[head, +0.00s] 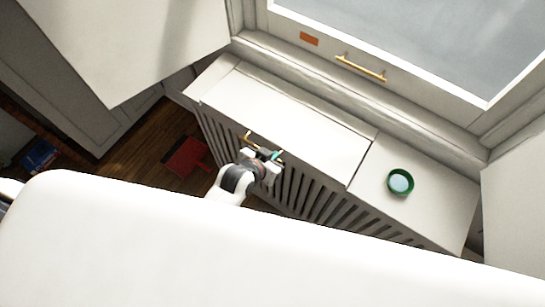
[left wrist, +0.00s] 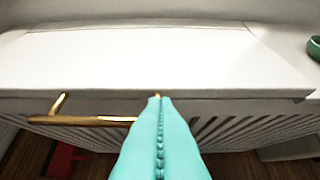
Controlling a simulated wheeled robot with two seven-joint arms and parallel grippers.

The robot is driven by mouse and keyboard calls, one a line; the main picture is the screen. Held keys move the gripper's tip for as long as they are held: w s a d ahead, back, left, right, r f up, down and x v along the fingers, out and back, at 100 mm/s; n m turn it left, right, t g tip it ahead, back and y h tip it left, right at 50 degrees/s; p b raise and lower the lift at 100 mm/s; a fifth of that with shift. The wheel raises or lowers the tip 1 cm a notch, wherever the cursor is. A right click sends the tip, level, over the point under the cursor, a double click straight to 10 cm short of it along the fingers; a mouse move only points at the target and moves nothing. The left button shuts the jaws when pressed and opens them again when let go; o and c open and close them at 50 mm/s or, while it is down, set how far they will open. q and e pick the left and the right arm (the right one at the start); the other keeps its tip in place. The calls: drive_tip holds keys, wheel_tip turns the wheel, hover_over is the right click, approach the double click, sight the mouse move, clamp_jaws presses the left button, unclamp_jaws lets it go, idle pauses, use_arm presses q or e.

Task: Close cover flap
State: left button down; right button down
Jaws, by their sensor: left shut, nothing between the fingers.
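The cover flap (head: 285,115) is a white panel on top of a slatted white radiator cover under the window. It lies flat or nearly so; a dark seam shows at its right end, and I cannot tell if it is fully flush. It fills the middle of the left wrist view (left wrist: 150,60). A gold handle (head: 250,139) runs along its front edge and also shows in the left wrist view (left wrist: 85,120). My left gripper (head: 275,156) is shut and empty, its teal fingers (left wrist: 160,120) in front of the handle's right part. Contact is unclear. My right gripper is out of view.
A green bowl (head: 411,187) stands on the fixed top to the right of the flap. A window with a gold handle (head: 360,68) is behind. A red object (head: 186,157) lies on the wooden floor at left. White panels stand at both sides.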

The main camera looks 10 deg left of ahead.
use_arm(q)
drive_tip(key=shift+f, duration=0.9)
drive_tip(key=f, duration=0.4)
drive_tip(key=shift+s+b, duration=0.25)
drive_tip(key=shift+b, duration=0.05)
drive_tip(key=shift+r, duration=0.1)
